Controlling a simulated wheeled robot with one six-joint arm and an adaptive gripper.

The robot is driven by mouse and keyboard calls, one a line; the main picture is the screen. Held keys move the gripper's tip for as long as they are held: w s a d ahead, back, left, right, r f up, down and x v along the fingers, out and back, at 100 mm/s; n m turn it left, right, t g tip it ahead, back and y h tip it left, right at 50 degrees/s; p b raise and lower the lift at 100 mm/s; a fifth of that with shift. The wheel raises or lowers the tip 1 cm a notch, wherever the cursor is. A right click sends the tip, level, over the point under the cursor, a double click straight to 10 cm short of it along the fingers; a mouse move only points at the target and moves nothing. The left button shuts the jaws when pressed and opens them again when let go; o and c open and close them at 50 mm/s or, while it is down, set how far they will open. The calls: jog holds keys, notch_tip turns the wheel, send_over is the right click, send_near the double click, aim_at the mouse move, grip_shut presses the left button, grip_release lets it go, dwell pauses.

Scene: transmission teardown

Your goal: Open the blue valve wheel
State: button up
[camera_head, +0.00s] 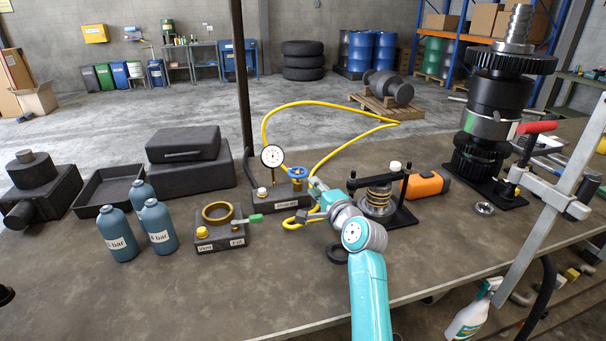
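The small blue valve wheel (297,172) sits on top of a brass valve at the right end of a dark block (280,198) with a white label. A round dial gauge (272,157) stands on the same block, left of the wheel. My teal arm reaches up from the bottom edge. My gripper (314,186) is just right of and a little below the wheel, very close to the brass valve. Whether it touches the wheel or valve cannot be told. Its fingers are small and partly hidden, so their opening does not show.
A yellow hose (328,102) loops above the valve block. A spring fixture (378,198) and an orange device (428,184) stand right of my gripper. A block with a brass ring (220,236) and several blue bottles (158,228) stand left. The table's front centre-left is clear.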

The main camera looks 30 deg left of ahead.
aim_at(295, 167)
jog(key=shift+w+a+f+m+t+h, duration=0.1)
jog(key=shift+w+a+m+t, duration=0.2)
jog(key=shift+w+a, duration=0.85)
jog(key=shift+w+a+f+m+t+h, duration=0.1)
jog(key=shift+w+a+t, duration=0.35)
jog(key=shift+a, duration=1.45)
jog(key=shift+w+a+f+m+t+h, duration=0.1)
jog(key=shift+w+a+m+t, duration=0.2)
jog(key=shift+w+a, duration=0.85)
jog(key=shift+s+a, duration=0.35)
jog(key=shift+s, duration=0.05)
grip_shut()
